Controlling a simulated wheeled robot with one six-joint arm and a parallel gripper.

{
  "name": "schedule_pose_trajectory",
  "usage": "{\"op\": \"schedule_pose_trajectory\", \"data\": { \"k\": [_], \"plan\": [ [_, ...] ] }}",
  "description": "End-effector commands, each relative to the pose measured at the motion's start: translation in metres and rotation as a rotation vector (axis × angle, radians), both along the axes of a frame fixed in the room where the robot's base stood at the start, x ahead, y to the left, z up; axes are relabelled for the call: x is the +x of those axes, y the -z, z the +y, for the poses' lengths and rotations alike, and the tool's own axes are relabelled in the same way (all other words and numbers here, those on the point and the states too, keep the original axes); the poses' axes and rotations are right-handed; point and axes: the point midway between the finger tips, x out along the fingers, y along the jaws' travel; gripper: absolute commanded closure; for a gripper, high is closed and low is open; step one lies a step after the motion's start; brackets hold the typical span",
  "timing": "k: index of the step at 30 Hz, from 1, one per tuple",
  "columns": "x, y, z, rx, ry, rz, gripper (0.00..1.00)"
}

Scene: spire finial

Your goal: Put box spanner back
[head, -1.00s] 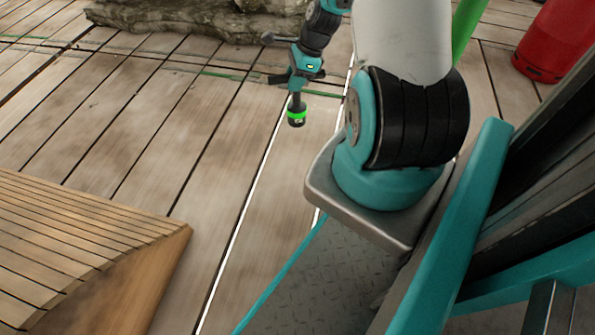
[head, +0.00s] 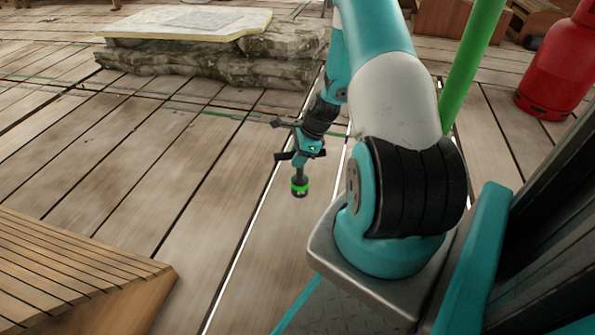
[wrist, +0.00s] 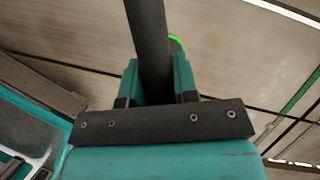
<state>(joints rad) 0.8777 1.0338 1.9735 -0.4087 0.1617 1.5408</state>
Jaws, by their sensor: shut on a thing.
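My gripper (head: 302,158) is out over the wooden deck near the middle of the head view, pointing down. It is shut on the box spanner (head: 300,185), a dark tool with a bright green band near its lower end. The spanner hangs below the jaws, apart from the deck as far as I can tell. In the wrist view a dark shaft (wrist: 148,40) stands between the teal jaws (wrist: 160,85), with a bit of green showing behind it.
A low stone block with a pale slab (head: 185,22) lies at the back left. A red gas cylinder (head: 558,65) stands at the right, beside a green pole (head: 468,70). A slatted wooden piece (head: 75,265) fills the lower left. The plank deck (head: 150,160) between is clear.

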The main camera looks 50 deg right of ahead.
Motion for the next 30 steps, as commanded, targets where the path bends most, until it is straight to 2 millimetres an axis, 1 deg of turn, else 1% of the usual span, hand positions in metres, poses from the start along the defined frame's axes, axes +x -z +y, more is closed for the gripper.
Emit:
{"op": "schedule_pose_trajectory", "data": {
  "k": [1,3,6,8,14,18,19,20,21,22,30],
  "plan": [
    [0.0,0.01,0.0,0.001,0.0,0.001,0.99],
    [0.0,0.022,0.0,0.0,0.0,0.0,0.99],
    [0.0,0.037,0.0,0.0,0.0,0.0,0.99],
    [0.0,0.04,0.0,-0.001,-0.001,-0.001,0.99],
    [0.0,0.037,0.0,-0.001,-0.001,-0.001,0.99],
    [0.0,0.04,0.0,0.0,0.0,0.0,0.99],
    [0.0,0.04,0.0,0.0,0.0,0.0,0.68],
    [0.0,0.04,0.0,0.0,0.0,0.0,0.61],
    [0.0,0.04,0.0,0.0,0.0,0.0,0.52],
    [0.0,0.04,0.0,0.0,0.0,0.0,0.47],
    [0.0,0.039,0.0,0.0,0.0,0.0,0.47]
  ]
}}
